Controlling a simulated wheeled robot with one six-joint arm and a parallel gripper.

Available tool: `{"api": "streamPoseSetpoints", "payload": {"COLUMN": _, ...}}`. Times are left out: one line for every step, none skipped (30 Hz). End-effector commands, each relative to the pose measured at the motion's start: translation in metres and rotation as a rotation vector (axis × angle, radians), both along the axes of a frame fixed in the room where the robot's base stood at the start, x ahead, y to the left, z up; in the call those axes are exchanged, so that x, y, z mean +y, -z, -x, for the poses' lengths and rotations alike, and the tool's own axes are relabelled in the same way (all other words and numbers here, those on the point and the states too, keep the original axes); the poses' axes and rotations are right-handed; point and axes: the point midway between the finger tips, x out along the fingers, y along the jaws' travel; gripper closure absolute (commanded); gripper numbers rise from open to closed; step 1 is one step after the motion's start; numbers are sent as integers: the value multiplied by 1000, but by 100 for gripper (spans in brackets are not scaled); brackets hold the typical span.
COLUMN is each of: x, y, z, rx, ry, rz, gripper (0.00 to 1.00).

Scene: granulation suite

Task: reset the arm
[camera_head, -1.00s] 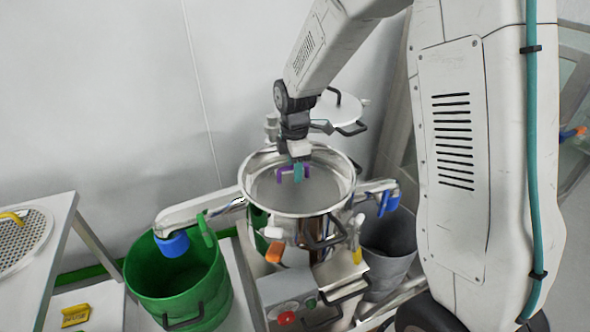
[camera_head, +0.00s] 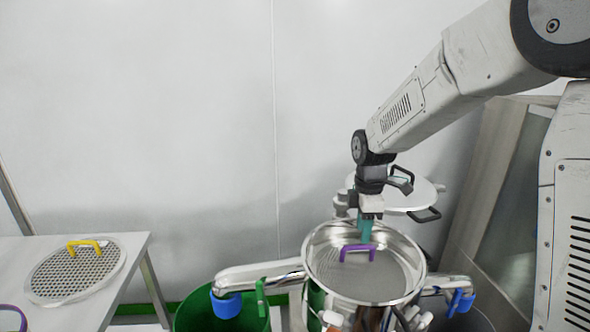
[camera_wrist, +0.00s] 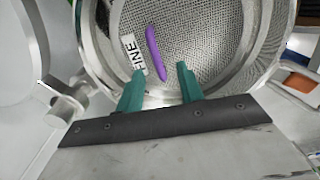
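My gripper (camera_head: 366,232) is over the steel sifter bowl (camera_head: 317,243), pointing down. In the wrist view its two teal fingers (camera_wrist: 158,72) are apart with nothing between them. A fine mesh screen (camera_head: 385,277) lies inside the bowl. Its purple handle (camera_head: 357,252) stands just below and beside the fingertips in the head view. In the wrist view the purple handle (camera_wrist: 156,52) lies beyond the fingers, next to a white label (camera_wrist: 132,55) reading "FINE". My arm reaches in from the upper right, bent down at the wrist.
A round lid (camera_head: 400,196) with black handles is close behind my gripper. A table (camera_head: 95,312) at left holds a coarse screen (camera_head: 60,285) with a yellow handle (camera_head: 86,245). A green bin (camera_head: 190,318) stands below the left spout (camera_head: 250,276). The wall area upper left is clear.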

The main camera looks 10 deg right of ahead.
Motion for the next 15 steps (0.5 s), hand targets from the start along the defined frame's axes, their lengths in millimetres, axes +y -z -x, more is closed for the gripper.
{"api": "streamPoseSetpoints", "payload": {"x": 0, "y": 0, "z": 2, "rx": 8, "ry": 47, "rz": 2, "gripper": 63}}
{"api": "streamPoseSetpoints", "payload": {"x": 0, "y": 1, "z": 5, "rx": 18, "ry": 84, "rz": 3, "gripper": 63}}
{"api": "streamPoseSetpoints", "payload": {"x": -1, "y": 4, "z": 11, "rx": 38, "ry": 141, "rz": 7, "gripper": 63}}
{"api": "streamPoseSetpoints", "payload": {"x": -1, "y": 7, "z": 17, "rx": 57, "ry": 187, "rz": 11, "gripper": 63}}
{"api": "streamPoseSetpoints", "payload": {"x": -1, "y": 8, "z": 23, "rx": 71, "ry": 237, "rz": 16, "gripper": 63}}
{"api": "streamPoseSetpoints", "payload": {"x": -2, "y": 6, "z": 33, "rx": 87, "ry": 304, "rz": 23, "gripper": 63}}
{"api": "streamPoseSetpoints", "payload": {"x": -2, "y": 4, "z": 41, "rx": 97, "ry": 358, "rz": 28, "gripper": 63}}
{"api": "streamPoseSetpoints", "payload": {"x": -3, "y": 0, "z": 49, "rx": 104, "ry": 410, "rz": 33, "gripper": 63}}
{"api": "streamPoseSetpoints", "payload": {"x": -4, "y": -5, "z": 61, "rx": 113, "ry": 481, "rz": 41, "gripper": 63}}
{"api": "streamPoseSetpoints", "payload": {"x": -5, "y": -10, "z": 71, "rx": 117, "ry": 536, "rz": 46, "gripper": 63}}
{"api": "streamPoseSetpoints", "payload": {"x": -6, "y": -16, "z": 80, "rx": 120, "ry": 589, "rz": 51, "gripper": 63}}
{"api": "streamPoseSetpoints", "payload": {"x": -7, "y": -23, "z": 93, "rx": 123, "ry": 658, "rz": 58, "gripper": 63}}
{"api": "streamPoseSetpoints", "payload": {"x": -8, "y": -28, "z": 102, "rx": 123, "ry": 708, "rz": 63, "gripper": 63}}
{"api": "streamPoseSetpoints", "payload": {"x": -9, "y": -33, "z": 112, "rx": 125, "ry": 758, "rz": 67, "gripper": 63}}
{"api": "streamPoseSetpoints", "payload": {"x": -10, "y": -41, "z": 125, "rx": 122, "ry": 824, "rz": 72, "gripper": 63}}
